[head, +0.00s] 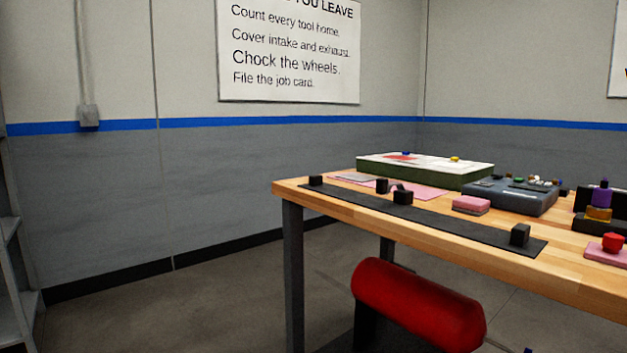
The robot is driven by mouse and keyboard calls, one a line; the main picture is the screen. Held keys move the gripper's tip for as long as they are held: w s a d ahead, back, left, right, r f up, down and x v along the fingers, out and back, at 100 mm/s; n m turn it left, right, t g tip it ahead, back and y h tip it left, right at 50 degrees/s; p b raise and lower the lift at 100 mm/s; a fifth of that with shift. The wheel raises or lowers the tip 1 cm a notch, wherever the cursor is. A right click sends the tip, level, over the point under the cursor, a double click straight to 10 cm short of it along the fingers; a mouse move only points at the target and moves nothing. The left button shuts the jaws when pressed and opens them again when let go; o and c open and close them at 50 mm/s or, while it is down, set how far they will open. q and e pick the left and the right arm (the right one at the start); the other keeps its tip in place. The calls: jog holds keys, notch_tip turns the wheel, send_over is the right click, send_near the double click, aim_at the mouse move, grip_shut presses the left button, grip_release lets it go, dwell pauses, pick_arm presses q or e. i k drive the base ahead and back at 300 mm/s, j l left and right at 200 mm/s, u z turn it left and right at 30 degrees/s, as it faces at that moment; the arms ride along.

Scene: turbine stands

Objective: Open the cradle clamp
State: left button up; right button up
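Neither of my grippers shows in the head view. No part is clearly recognisable as the cradle clamp. A long dark strip (440,226) lies along the near-left edge of the wooden table, with a small black block (520,235) near its right end and another (315,180) at its left end. Near its middle are two more black blocks (402,197) with a small curved dark piece between them; whether this is a clamp, open or shut, is too small to tell. A red cylinder (420,304) lies on a dark support below the table's front edge.
The wooden table (573,257) also holds a green-sided white-topped box (430,172), a dark grey case (508,197) with small parts, a pink block (471,204) and a red knob (613,242) on a pink base. Floor (190,310) left of the table is clear. Shelving (12,280) stands far left.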

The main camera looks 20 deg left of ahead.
aim_at(383, 187)
jog(key=u, duration=0.15)
jog(key=i+j+z, duration=0.1)
jog(key=z, duration=0.7)
jog(key=i+j+z, duration=0.1)
jog(key=j+z, duration=0.2)
jog(key=i+j+z, duration=0.1)
jog(key=j+z, duration=0.15)
jog(key=j, duration=0.2)
jog(key=j+z, duration=0.3)
jog(key=j, duration=0.55)
jog(key=i+j, duration=0.15)
jog(key=j, duration=0.45)
jog(key=z, duration=0.05)
